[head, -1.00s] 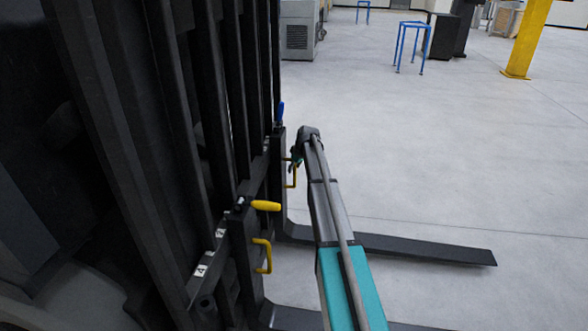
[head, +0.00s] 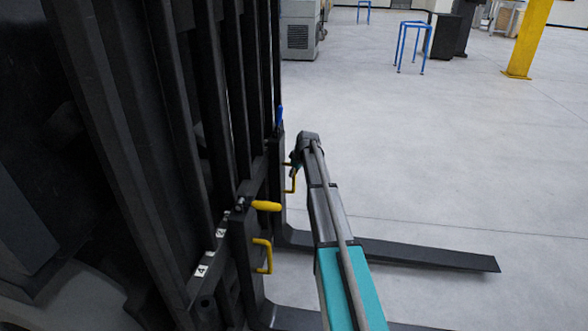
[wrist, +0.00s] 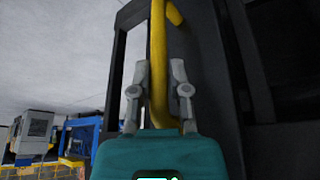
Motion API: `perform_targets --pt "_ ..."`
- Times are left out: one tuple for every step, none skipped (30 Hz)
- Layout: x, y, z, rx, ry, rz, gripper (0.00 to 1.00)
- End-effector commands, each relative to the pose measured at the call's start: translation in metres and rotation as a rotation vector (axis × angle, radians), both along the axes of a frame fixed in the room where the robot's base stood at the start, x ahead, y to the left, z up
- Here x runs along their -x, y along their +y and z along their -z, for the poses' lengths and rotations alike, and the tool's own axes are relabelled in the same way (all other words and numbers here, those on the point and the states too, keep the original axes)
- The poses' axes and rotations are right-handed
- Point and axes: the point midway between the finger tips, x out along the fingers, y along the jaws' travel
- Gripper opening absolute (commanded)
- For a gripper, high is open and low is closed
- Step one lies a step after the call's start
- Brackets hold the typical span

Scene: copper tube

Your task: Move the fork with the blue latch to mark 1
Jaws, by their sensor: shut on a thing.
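The fork with the blue latch (head: 420,254) is the farther of two black forks on the carriage. Its blue latch (head: 280,116) stands about upright at its top. My gripper (head: 294,160) is at this fork's yellow handle (head: 290,181), partly hidden by my arm. In the wrist view, the fingers (wrist: 157,75) are on both sides of the yellow handle bar (wrist: 158,95), shut on it. Number marks (head: 212,251) show on the carriage at the near left; one reads 4. I cannot make out mark 1.
The nearer fork has a yellow latch (head: 265,206) lying sideways and a yellow handle (head: 264,256). The black mast (head: 150,130) fills the left. The floor to the right is open, with a blue stand (head: 412,47) and yellow post (head: 527,40) far off.

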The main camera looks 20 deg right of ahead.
Motion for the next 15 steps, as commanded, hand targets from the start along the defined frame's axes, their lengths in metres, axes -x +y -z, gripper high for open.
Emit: perform_targets --pt "0.0191 0.0155 0.0007 -0.012 0.013 -0.009 0.00" --pt "0.0225 0.0180 0.0007 -0.012 0.012 -0.009 0.00" --pt "0.0260 0.0206 0.0006 -0.013 0.012 -0.008 0.00" --pt "0.0273 0.0218 0.0005 -0.013 0.011 -0.008 0.00" --pt "0.0283 0.0227 0.0005 -0.013 0.011 -0.008 0.00" --pt "0.0288 0.0234 0.0004 -0.013 0.011 -0.008 0.00" --pt "0.0290 0.0238 0.0005 -0.014 0.011 -0.007 0.00" --pt "0.0287 0.0239 0.0005 -0.014 0.011 -0.007 0.00" --pt "0.0282 0.0240 0.0004 -0.015 0.012 -0.008 0.00" --pt "0.0280 0.0241 0.0004 -0.015 0.012 -0.008 0.00" --pt "0.0279 0.0242 0.0004 -0.016 0.012 -0.008 0.00" --pt "0.0277 0.0244 0.0004 -0.016 0.012 -0.008 0.00" --pt "0.0278 0.0245 0.0004 -0.016 0.012 -0.009 0.00" --pt "0.0277 0.0246 0.0004 -0.016 0.012 -0.009 0.00" --pt "0.0276 0.0248 0.0004 -0.016 0.012 -0.009 0.26"
